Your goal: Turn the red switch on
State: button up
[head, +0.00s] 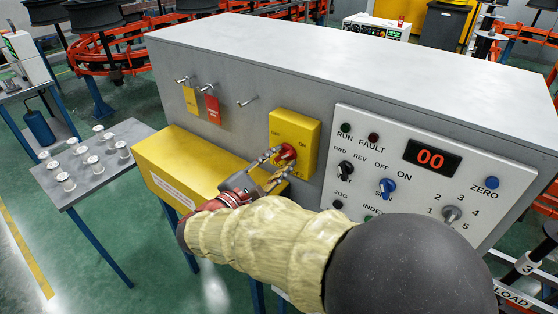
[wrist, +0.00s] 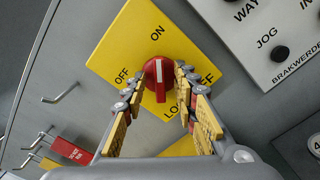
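The red switch (wrist: 158,75) is a round rotary knob with a raised grip on a yellow plate (wrist: 125,45). In the wrist view, its white mark points up toward the ON label, and OFF is to its left. Lower labels are partly hidden by my fingers. My gripper (wrist: 159,78) has its two fingers apart, one on each side of the knob. The tips are close to its rim; I cannot tell whether they touch. The head view also shows the switch (head: 287,152) and my gripper (head: 278,163) reaching it from below.
The grey control panel (head: 440,170) with a red display, knobs and a blue button is right of the plate. Hooks with yellow and red tags (head: 212,108) are to the left. A yellow box (head: 180,165) juts out below. A side table (head: 85,180) holds several white spools.

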jog(key=v, duration=1.2)
jog(key=shift+w+f, duration=0.1)
jog(key=shift+w, duration=0.05)
jog(key=s+d+f+g+y, duration=0.2)
jog(key=s+f+g, duration=0.2)
jog(key=f, duration=0.6)
jog(key=s+d+f+m+g+y, duration=0.45)
jog(key=s+d+m+g, duration=0.2)
jog(key=s+d, duration=0.2)
jog(key=s+d+r+m+t+y, duration=0.1)
jog(key=s+d+r+m+y, duration=0.1)
jog(key=d+r+m, duration=0.2)
jog(key=s+d+r+m+t+y, duration=0.1)
jog(key=s+d+r+m+y, duration=0.1)
jog(key=d+r+m, duration=0.3)
jog(key=s+d+m, duration=0.1)
jog(key=d+m, duration=0.2)
jog(key=d, duration=0.1)
jog(key=shift+s+d+r+m, duration=0.25)
jog(key=shift+d+r+m, duration=0.05)
jog(key=shift+m, duration=0.05)
